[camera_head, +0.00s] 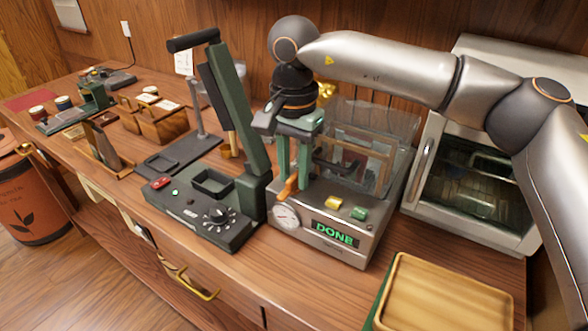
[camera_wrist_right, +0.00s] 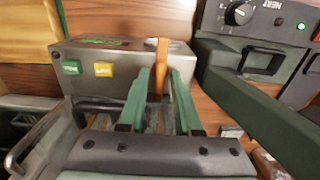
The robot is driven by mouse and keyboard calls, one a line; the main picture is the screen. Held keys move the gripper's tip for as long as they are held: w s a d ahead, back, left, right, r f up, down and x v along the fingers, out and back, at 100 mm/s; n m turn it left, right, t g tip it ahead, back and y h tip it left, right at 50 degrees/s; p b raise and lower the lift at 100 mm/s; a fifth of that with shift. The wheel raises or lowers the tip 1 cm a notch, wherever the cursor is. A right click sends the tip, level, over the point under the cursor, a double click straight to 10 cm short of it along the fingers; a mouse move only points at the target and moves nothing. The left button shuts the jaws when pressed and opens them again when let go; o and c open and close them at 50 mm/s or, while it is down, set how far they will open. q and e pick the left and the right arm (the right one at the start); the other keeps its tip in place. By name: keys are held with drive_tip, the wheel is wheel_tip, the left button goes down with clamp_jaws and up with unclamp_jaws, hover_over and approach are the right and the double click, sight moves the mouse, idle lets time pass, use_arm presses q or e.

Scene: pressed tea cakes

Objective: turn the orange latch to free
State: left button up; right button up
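The orange latch (camera_head: 288,189) is on the left front of a steel machine (camera_head: 350,250) with a glass chamber. Its dial is beside the latch and its display reads DONE. My right gripper (camera_head: 293,182) reaches down from above, with its green fingers at the latch. In the right wrist view the orange latch (camera_wrist_right: 161,62) stands between the two fingertips (camera_wrist_right: 161,75). Small gaps seem to show on both sides, so the gripper looks open around it. Contact cannot be told. My left gripper is not in view.
A green press (camera_head: 235,120) with a raised lever and a HEAT dial stands close on the left. A wooden tray (camera_head: 480,310) lies at the front right. A steel oven (camera_head: 435,190) stands behind on the right. Wooden boxes (camera_head: 160,125) sit further left.

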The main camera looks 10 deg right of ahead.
clamp_jaws()
drive_tip(key=shift+m, duration=0.3)
drive_tip(key=m, duration=1.1)
drive_tip(key=shift+m, duration=0.3)
drive_tip(key=m, duration=0.5)
drive_tip(key=shift+m, duration=0.4)
idle(0.4)
drive_tip(key=shift+o, duration=1.3)
unclamp_jaws()
